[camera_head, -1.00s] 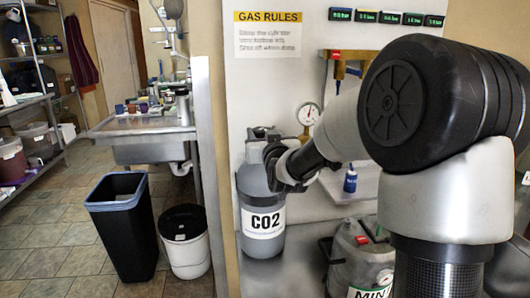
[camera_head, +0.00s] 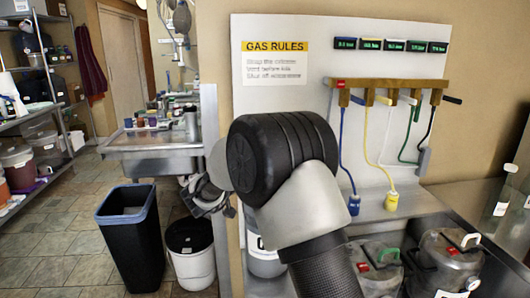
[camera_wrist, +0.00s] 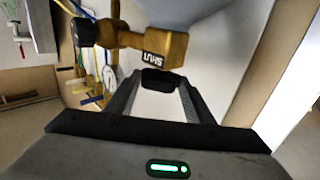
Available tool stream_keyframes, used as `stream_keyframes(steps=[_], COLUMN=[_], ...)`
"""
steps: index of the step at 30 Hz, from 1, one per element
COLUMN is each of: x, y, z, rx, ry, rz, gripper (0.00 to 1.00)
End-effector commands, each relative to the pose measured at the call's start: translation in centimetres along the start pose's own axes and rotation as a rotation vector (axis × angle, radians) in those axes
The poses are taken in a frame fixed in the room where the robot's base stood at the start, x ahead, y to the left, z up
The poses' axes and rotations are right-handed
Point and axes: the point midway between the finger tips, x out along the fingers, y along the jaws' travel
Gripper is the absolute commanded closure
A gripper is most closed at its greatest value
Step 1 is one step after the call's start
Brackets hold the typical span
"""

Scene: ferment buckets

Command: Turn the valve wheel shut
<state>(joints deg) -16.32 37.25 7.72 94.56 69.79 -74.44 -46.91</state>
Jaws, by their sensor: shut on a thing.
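In the wrist view, a brass valve body (camera_wrist: 165,47) carries a "SHUT" label that reads upside down. A dark piece that looks like the valve wheel (camera_wrist: 158,80) sits just below it. My gripper (camera_wrist: 159,90) has its two fingers on either side of this dark piece and is shut on it; the contact itself is hard to see. In the head view, my arm hides the valve and most of the grey CO2 cylinder (camera_head: 264,262). My wrist shows left of the cylinder, but the fingertips are not clear there.
A black bin (camera_head: 131,238) and a white bucket (camera_head: 190,256) stand on the floor at left. A manifold (camera_head: 392,84) with coloured hoses is on the gas board. Lidded containers (camera_head: 449,261) stand in a basin at right. A gauge (camera_wrist: 109,76) is near the valve.

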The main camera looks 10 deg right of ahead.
Motion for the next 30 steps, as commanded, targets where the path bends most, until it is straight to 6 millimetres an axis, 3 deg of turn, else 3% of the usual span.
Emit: stream_keyframes(steps=[20, 21, 23, 30], x=[0.15, 0.15, 0.15, 0.11], y=[-0.15, -0.15, -0.15, -0.13], z=[-0.41, -0.42, -0.38, -0.2], rx=[0.006, 0.006, 0.005, 0.004], ry=[0.008, 0.008, 0.007, 0.004], rz=[0.057, 0.057, 0.057, 0.057], gripper=[0.75, 0.46, 0.35, 0.33])
